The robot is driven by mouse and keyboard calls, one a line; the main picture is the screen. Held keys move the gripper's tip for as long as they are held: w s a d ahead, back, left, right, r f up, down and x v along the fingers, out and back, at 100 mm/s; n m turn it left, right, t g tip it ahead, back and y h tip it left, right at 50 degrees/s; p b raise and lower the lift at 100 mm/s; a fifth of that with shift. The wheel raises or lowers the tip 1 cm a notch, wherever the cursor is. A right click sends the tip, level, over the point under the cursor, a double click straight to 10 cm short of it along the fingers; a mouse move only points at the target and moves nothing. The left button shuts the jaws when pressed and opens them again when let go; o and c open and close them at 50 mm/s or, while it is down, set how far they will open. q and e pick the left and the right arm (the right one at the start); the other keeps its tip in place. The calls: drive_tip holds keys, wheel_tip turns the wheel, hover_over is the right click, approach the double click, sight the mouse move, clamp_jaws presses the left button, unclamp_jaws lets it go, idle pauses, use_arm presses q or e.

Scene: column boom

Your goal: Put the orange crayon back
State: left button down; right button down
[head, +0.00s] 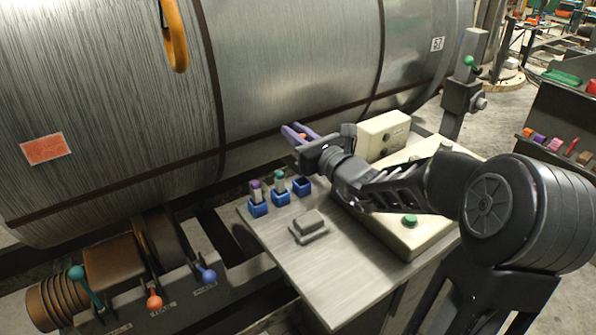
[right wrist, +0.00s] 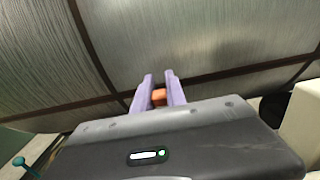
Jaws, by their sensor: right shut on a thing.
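My right gripper (head: 298,134) has purple fingers and is shut on the orange crayon. In the right wrist view, the orange crayon (right wrist: 159,97) shows as a small orange block between the fingertips (right wrist: 159,88). Most of its length is hidden. Three blue holders stand in a row on the metal table. The left holder (head: 258,209) has a purple-topped crayon (head: 255,190) in it, and the middle holder (head: 280,198) a teal-topped crayon (head: 279,179). The right holder (head: 302,187) looks empty. The gripper is above and behind it, apart from it. My left gripper is not in view.
A large steel drum (head: 290,70) lies close behind the gripper. A grey block (head: 309,223) sits on the table (head: 330,270) in front of the holders. A cream control box (head: 400,235) with a green button lies under my right arm, and another cream box (head: 384,135) stands behind it.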

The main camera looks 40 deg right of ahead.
drive_tip(key=shift+f, duration=1.85)
drive_tip(key=shift+f, duration=1.85)
drive_tip(key=shift+b, duration=0.3)
drive_tip(key=shift+f, duration=0.25)
drive_tip(key=c, duration=1.4)
unclamp_jaws()
drive_tip(key=shift+r, duration=0.1)
drive_tip(key=shift+o, duration=0.2)
drive_tip(key=shift+r, duration=0.15)
drive_tip(key=shift+s, duration=0.1)
drive_tip(key=s, duration=1.1)
drive_tip(key=shift+s+a, duration=0.15)
drive_tip(key=shift+s, duration=0.25)
